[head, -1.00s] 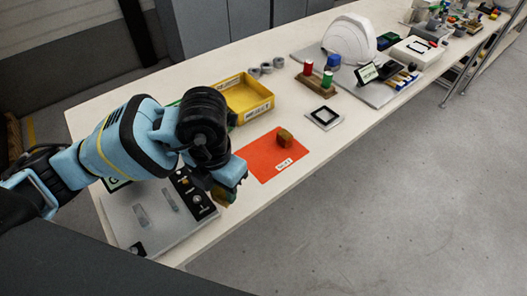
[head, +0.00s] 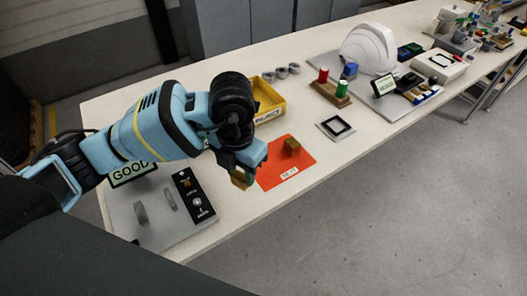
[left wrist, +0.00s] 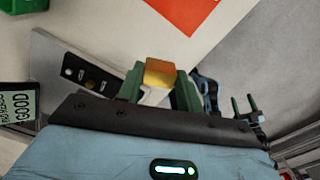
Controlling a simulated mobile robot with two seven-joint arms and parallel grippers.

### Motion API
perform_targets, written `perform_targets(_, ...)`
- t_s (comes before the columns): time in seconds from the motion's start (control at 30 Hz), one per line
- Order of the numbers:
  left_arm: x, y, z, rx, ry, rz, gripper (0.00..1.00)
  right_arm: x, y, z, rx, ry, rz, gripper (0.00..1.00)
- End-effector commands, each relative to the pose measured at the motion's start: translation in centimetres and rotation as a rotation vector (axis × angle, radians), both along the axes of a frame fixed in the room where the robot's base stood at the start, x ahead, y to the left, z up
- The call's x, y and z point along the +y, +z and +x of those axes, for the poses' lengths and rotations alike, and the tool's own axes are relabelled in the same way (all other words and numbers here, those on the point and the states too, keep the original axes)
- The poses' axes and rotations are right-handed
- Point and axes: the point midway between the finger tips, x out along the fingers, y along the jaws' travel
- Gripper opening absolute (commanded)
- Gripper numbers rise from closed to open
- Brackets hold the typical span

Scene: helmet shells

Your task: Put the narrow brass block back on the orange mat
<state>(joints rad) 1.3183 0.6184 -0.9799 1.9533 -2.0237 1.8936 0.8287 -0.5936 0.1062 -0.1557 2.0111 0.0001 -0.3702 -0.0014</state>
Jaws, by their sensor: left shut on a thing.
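The orange mat (head: 272,179) lies flat on the white bench, with a label on its near edge. A brown-gold block (head: 292,146) stands on the mat's far part. My left gripper (head: 243,176) is shut on a brass block (head: 239,180), which is just left of the mat and looks raised above the bench. In the left wrist view the brass block (left wrist: 160,73) sits between the green fingers, and part of the orange mat (left wrist: 187,12) shows at the top. My right gripper (left wrist: 245,104) shows small in that view, its green fingers apart and empty.
A grey fixture plate (head: 150,222) with a black control panel and a GOOD display (head: 130,172) lies left of the mat. A yellow bin (head: 268,103) stands behind. A black-framed square (head: 336,127) and a white helmet shell (head: 368,48) are farther right.

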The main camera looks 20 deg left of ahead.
Motion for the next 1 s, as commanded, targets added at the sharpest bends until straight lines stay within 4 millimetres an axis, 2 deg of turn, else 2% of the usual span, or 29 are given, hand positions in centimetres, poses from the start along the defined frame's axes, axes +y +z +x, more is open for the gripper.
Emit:
perform_targets(0.2, -0.8, -0.3, 4.1, -0.001, 0.002, -0.001, 0.07, 0.0, 0.0, 0.0, 0.000, 0.000, 0.000, 0.62)
perform_targets(0.5, -1.5, -0.8, 8.6, -0.001, 0.001, -0.001, 0.07, 0.0, -0.3, -0.2, 0.004, -0.001, 0.000, 0.62)
perform_targets(0.63, -1.6, -0.9, 9.5, -0.001, 0.001, 0.000, 0.07, 0.0, -0.3, -0.2, 0.005, 0.000, 0.000, 0.62)
perform_targets(1.0, -1.8, -1.2, 10.4, -0.001, 0.000, 0.000, 0.07, 0.0, -0.3, -0.1, 0.004, -0.001, 0.000, 0.62)
